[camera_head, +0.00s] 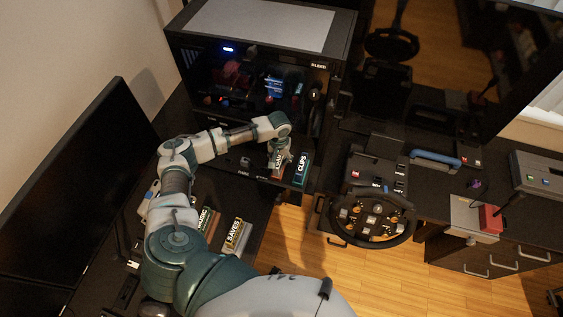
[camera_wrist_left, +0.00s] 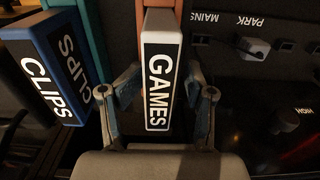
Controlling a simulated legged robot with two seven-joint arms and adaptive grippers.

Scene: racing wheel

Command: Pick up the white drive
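The white drive (camera_wrist_left: 161,80) stands upright in the left wrist view, with a black label reading GAMES on its near face. In the head view, the GAMES label (camera_head: 277,163) shows small and partly hidden below my left gripper (camera_head: 281,152). My left gripper, in the left wrist view (camera_wrist_left: 161,112), is open, with one finger on each side of the white drive. Gaps show between the fingers and the drive, wider on the right. My right gripper is not in view.
A blue CLIPS drive (camera_wrist_left: 50,72) stands close by on the left in the wrist view. A panel with switches (camera_wrist_left: 255,47) lies on the right. In the head view, MUSIC (camera_head: 205,218) and SAVES (camera_head: 235,236) items lie beside my left arm. A racing wheel (camera_head: 372,216) stands to the right.

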